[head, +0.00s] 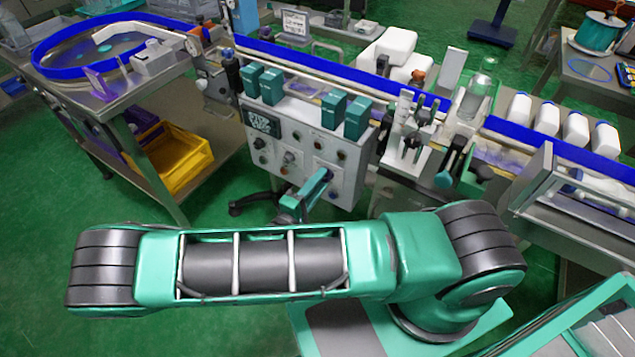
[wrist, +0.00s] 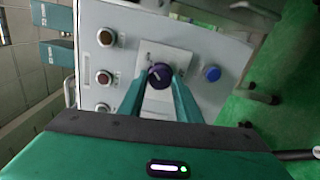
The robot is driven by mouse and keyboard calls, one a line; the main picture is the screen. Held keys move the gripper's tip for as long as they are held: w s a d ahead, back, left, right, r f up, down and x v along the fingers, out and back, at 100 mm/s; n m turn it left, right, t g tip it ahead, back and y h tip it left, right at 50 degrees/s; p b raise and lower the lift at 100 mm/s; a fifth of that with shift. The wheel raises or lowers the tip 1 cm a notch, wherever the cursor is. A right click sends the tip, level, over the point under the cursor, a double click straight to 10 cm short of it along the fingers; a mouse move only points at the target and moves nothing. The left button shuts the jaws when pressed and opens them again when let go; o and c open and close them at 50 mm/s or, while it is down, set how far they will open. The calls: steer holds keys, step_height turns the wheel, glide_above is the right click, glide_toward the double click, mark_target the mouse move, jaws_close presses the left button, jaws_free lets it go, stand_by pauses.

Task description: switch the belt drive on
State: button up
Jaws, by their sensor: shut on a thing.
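The grey control panel (head: 277,158) stands below the conveyor in the head view and fills the middle of the wrist view (wrist: 222,48). A dark purple rotary knob (wrist: 160,75) with a pale pointer line sits on a light plate (wrist: 181,59) on the panel. My gripper (wrist: 160,82) is shut on this knob, one green finger on each side of it. In the head view my gripper (head: 326,175) reaches the panel's lower right part, and it mostly hides the knob there. I cannot read the plate's markings.
A blue button (wrist: 212,73), a dark red button (wrist: 103,77) and a brownish button (wrist: 105,38) sit around the knob. Green boxes (head: 357,118) stand along the panel's top. The blue-edged conveyor (head: 330,72) runs behind. A yellow bin (head: 178,160) is on the left.

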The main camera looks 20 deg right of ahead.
steer(key=shift+a+f, duration=0.1)
steer(key=shift+a, duration=0.05)
steer(key=o, duration=1.1)
steer(key=shift+c, duration=0.2)
steer(key=v, duration=1)
steer(key=shift+s+a, duration=0.15)
steer(key=shift+a, duration=0.15)
